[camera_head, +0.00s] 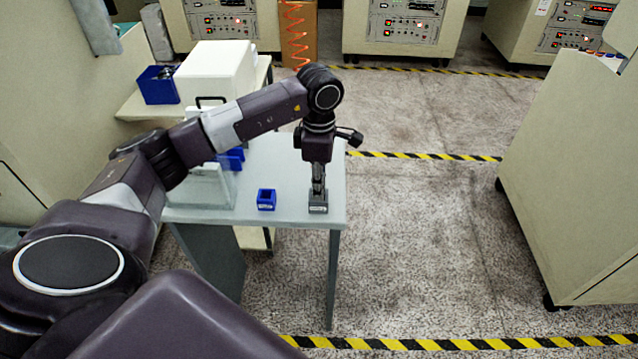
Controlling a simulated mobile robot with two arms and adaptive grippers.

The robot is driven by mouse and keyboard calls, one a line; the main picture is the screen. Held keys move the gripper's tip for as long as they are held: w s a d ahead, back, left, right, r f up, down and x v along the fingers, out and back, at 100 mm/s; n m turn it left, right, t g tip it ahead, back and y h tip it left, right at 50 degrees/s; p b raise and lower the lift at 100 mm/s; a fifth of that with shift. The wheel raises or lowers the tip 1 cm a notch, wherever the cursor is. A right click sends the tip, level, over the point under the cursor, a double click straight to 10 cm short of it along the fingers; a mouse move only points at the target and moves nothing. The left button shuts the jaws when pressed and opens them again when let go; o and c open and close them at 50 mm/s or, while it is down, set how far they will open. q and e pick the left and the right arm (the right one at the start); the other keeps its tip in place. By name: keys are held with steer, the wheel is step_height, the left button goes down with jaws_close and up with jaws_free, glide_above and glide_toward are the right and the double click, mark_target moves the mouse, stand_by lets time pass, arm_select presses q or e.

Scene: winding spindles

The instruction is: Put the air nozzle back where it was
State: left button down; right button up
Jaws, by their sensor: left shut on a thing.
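My left arm reaches over the right end of the light grey table (290,165). Its gripper (318,190) points straight down and is shut on a slim thing, which I take to be the air nozzle; the fingers hide most of it. Directly below the fingertips, a small grey block with a pale label (318,209) stands near the table's front right corner. I cannot tell whether the held thing sits in the block or just above it. A small blue block with a dark square opening (267,200) stands to the left. My right gripper is not in view.
A white box (215,70) and a blue bin (158,86) stand on the surface behind. A clear box and another blue part (235,157) are partly behind my arm. An orange coiled hose (292,35) hangs at the back. Floor right of the table is clear up to a beige cabinet (570,190).

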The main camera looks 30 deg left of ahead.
arm_select(q)
steer(key=shift+f, duration=0.15)
steer(key=c, duration=1.7)
jaws_free()
steer(key=shift+r, duration=0.3)
step_height(320, 180, up, 11)
steer(key=b, duration=0.3)
steer(key=shift+f, duration=0.2)
steer(key=shift+r, duration=0.6)
